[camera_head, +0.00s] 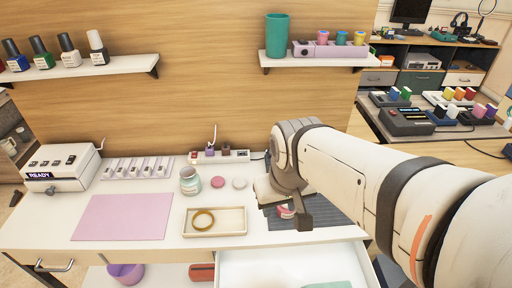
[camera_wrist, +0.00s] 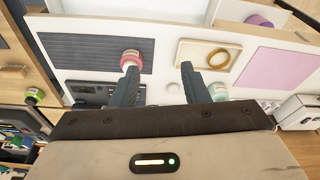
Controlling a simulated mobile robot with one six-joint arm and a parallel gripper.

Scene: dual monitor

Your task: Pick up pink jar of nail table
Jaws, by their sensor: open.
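A small pink jar (camera_wrist: 131,60) with a pale top stands at the edge of the dark grey ribbed mat (camera_wrist: 90,50) in the wrist view. In the head view the pink jar (camera_head: 286,212) is partly hidden by my gripper (camera_head: 284,208). In the wrist view my gripper (camera_wrist: 158,70) is open, with nothing between its fingers. The left fingertip overlaps the jar's lower edge in that view; I cannot tell whether they touch. The jar lies toward the left finger, not centred between the two.
A tray (camera_head: 217,233) with a gold ring stands left of my gripper. A glass jar (camera_head: 189,181), a pink disc (camera_head: 217,182) and a white disc (camera_head: 240,183) sit behind it. A pink mat (camera_head: 123,216) lies further left. A wall shelf (camera_head: 320,63) overhangs the table's back.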

